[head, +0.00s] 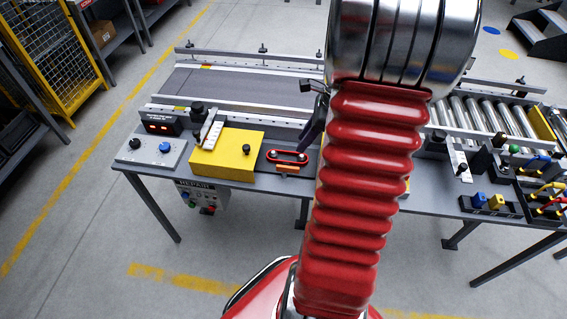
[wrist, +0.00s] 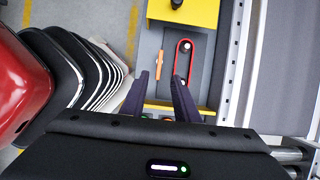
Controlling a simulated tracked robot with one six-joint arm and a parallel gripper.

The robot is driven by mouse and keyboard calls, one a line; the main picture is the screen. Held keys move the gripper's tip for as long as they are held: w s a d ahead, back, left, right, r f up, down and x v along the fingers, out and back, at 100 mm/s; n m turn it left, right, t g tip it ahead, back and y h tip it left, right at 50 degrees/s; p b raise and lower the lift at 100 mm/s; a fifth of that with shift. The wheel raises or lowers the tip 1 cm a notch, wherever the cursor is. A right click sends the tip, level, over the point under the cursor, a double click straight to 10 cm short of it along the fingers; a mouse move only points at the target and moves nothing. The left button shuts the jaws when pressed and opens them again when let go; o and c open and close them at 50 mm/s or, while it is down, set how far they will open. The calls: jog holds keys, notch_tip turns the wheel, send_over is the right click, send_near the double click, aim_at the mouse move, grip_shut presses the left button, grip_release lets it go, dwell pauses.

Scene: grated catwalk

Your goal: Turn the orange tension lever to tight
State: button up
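The orange tension lever (wrist: 159,64) is a small narrow bar on a grey plate beside a red loop (wrist: 184,60) in the wrist view. In the head view, the lever (head: 287,168) shows as an orange strip just in front of the red loop (head: 287,156). My gripper (wrist: 160,78) is open, its two dark fingers spread apart. In the wrist view, the lever's lower end lies in line with the gap between the fingertips; I cannot tell the height between them. In the head view, my gripper (head: 312,122) is partly hidden behind my red arm.
A yellow block (head: 227,154) with a black knob stands left of the loop. A grey button box (head: 150,152) and red display (head: 158,124) are farther left. A conveyor belt (head: 235,85) runs behind. Coloured-handled tools (head: 545,190) and rollers (head: 490,115) are at right.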

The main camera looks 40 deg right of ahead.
aim_at(284, 167)
jog(key=x, duration=1.3)
jog(key=shift+w+a+f, duration=0.1)
jog(key=shift+f, duration=0.25)
jog(key=shift+c, duration=0.4)
grip_shut()
jog(key=shift+a, duration=0.25)
jog(key=shift+d, duration=0.15)
